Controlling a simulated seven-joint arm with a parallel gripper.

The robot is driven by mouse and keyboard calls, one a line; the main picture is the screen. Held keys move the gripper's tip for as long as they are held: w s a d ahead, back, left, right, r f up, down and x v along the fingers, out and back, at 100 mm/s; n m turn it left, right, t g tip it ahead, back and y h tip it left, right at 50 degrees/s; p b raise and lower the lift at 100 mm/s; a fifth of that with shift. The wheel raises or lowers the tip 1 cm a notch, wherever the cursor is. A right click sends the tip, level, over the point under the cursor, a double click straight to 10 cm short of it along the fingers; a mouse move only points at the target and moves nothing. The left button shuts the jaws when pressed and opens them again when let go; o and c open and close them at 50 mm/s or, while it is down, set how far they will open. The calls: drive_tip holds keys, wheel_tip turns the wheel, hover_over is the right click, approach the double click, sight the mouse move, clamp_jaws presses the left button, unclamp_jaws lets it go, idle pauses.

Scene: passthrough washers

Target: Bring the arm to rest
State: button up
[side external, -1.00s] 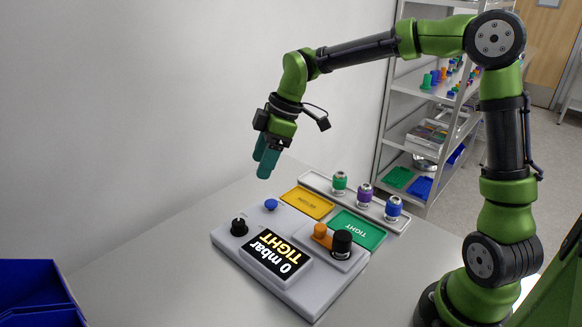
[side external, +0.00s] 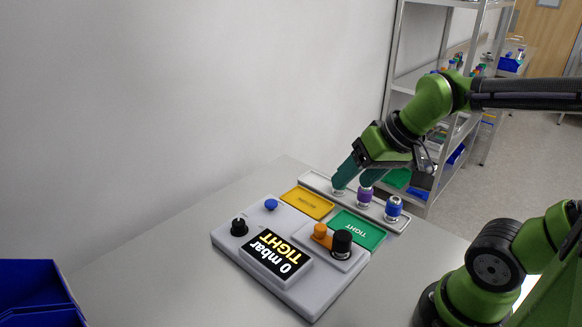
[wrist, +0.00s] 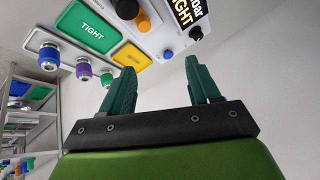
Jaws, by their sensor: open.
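My gripper (side external: 356,176) is open, its two green fingers apart with nothing seen between them. In the side external view it overlaps the back tray, in front of the green passthrough, which is mostly hidden there. In the wrist view the gripper (wrist: 150,75) shows empty fingers, with the tester beyond them. The grey tester (side external: 290,295) has a display (side external: 277,254) reading "0 mbar TIGHT". A black knob (side external: 239,227), a blue button (side external: 271,204), an orange part (side external: 320,231) and a black cap (side external: 342,242) sit on it.
A yellow tray (side external: 308,203) and a green "TIGHT" tray (side external: 358,229) lie empty. A purple passthrough (side external: 365,196) and a blue passthrough (side external: 393,208) stand on the back tray (side external: 313,180). A blue bin (side external: 35,295) is front left. Shelves (side external: 400,60) stand behind; the front table is clear.

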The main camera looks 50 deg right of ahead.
drive_tip(key=shift+s+a+r+n+t+y, duration=0.2)
drive_tip(key=shift+s+a+r+t, duration=0.1)
drive_tip(key=shift+s+r, duration=0.2)
drive_tip(key=shift+s+a+r+n+t+y, duration=0.1)
drive_tip(key=shift+s+a+r+t+y, duration=0.15)
drive_tip(key=shift+s+r, duration=0.2)
